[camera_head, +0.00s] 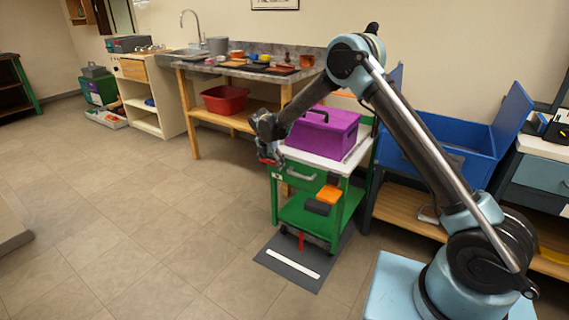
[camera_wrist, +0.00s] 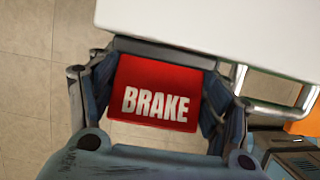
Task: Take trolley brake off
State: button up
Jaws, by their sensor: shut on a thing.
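The green trolley (camera_head: 325,207) has a pale top (camera_head: 308,158) and stands over a dark floor mat (camera_head: 276,266) with a white stripe. My gripper (camera_head: 268,157) is at the trolley's left front corner, at about top height. In the wrist view my gripper (camera_wrist: 156,88) is shut on a red plate (camera_wrist: 157,95) lettered BRAKE, with a finger at each side. The plate lies beside the edge of the pale trolley top (camera_wrist: 210,25). How it joins the trolley is hidden. A small red piece (camera_head: 301,241) shows low at the trolley's base.
A purple toolbox (camera_head: 323,133) stands on the trolley top. A metal handle (camera_head: 300,175) is on its front, near an orange block (camera_head: 328,195). A blue bin (camera_head: 445,150) is close at right. A workbench (camera_head: 250,75) stands behind. The floor at left is clear.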

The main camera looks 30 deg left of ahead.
aim_at(268, 161)
jog(key=shift+w, duration=0.25)
jog(key=o, duration=1.5)
jog(key=shift+d+r, duration=0.1)
jog(key=shift+s, duration=0.1)
jog(key=v, duration=1.2)
jog(key=shift+w, duration=0.2)
jog(key=shift+s, duration=0.1)
